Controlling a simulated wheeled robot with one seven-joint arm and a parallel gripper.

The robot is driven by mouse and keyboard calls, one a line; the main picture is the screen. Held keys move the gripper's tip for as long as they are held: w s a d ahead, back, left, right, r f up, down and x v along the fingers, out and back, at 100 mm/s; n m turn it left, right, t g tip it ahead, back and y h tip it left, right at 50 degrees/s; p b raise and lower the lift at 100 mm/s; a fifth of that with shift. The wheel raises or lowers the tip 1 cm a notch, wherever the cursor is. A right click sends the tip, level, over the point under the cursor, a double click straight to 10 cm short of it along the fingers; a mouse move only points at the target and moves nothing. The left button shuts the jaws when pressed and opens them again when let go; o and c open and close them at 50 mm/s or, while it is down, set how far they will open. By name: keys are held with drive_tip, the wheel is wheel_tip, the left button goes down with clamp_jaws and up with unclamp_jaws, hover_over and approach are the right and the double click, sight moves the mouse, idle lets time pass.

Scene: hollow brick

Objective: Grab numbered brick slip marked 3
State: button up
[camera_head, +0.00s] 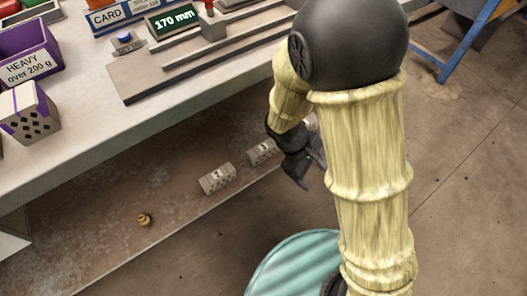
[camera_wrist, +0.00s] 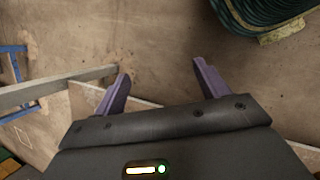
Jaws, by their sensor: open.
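Two small grey brick slips lie on the low brown shelf under the workbench in the head view. The nearer slip (camera_head: 217,178) and the farther slip (camera_head: 262,151) each carry a small dark mark, too small to read surely. A pale piece (camera_head: 311,121) shows partly behind my arm; I cannot tell if it is another slip. My gripper (camera_head: 312,178) is to the right of the slips, beyond the shelf's front edge. In the wrist view, my gripper (camera_wrist: 160,75) has its two purple fingers apart with nothing between them. No slip shows there.
The workbench (camera_head: 85,150) overhangs the shelf (camera_head: 110,235). A small brass-coloured piece (camera_head: 145,219) lies on the shelf. On the bench are a purple HEAVY bin (camera_head: 30,65), a perforated block (camera_head: 30,112) and a 170 mm display (camera_head: 173,19). The floor (camera_head: 465,190) at right is open.

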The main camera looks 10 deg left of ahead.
drive_tip(key=s+a+f+n+t, duration=0.2)
drive_tip(key=a+n+t, duration=0.4)
drive_tip(key=a+n, duration=0.3)
drive_tip(key=s+a+f+n+t, duration=0.3)
drive_tip(key=a+n+t, duration=0.3)
drive_tip(key=a+n, duration=0.3)
drive_tip(key=a+f, duration=0.1)
drive_tip(key=a, duration=0.3)
drive_tip(key=shift+a+f+n+t+y, duration=0.15)
drive_tip(key=shift+f+n+t+y, duration=0.15)
drive_tip(key=shift+f+t, duration=0.1)
drive_tip(key=shift+s, duration=0.1)
drive_tip(key=b, duration=0.6)
approach(264, 152)
drive_tip(key=w, duration=0.2)
drive_tip(key=w+f, duration=0.1)
drive_tip(key=shift+w+a, duration=0.15)
drive_tip(key=shift+a, duration=0.25)
drive_tip(key=shift+w+d, duration=0.15)
drive_tip(key=shift+w, duration=0.3)
